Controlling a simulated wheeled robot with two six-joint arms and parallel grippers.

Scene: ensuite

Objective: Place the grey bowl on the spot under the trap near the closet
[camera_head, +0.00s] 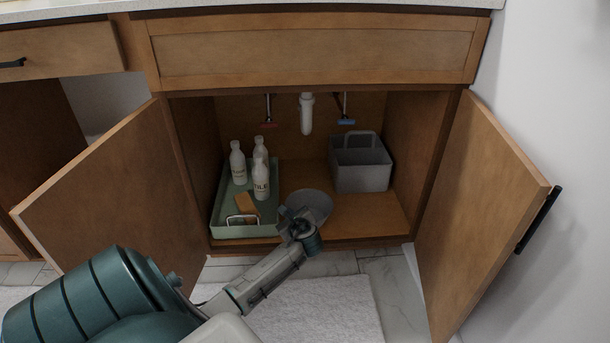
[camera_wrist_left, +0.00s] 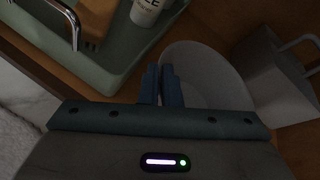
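The grey bowl (camera_head: 312,203) is inside the open sink cabinet, near its front edge, below the white drain trap (camera_head: 306,114). My left gripper (camera_head: 300,220) reaches in from the front at the near side of the bowl. In the left wrist view its fingers (camera_wrist_left: 161,84) are close together on the rim of the bowl (camera_wrist_left: 208,76). I cannot tell whether the bowl touches the cabinet floor (camera_head: 363,213). The gripper hides part of the bowl. My right gripper is not in view.
A grey caddy (camera_head: 362,169) stands at the back right. Open doors (camera_head: 115,190) (camera_head: 485,205) flank the opening. The cabinet floor at front right is clear.

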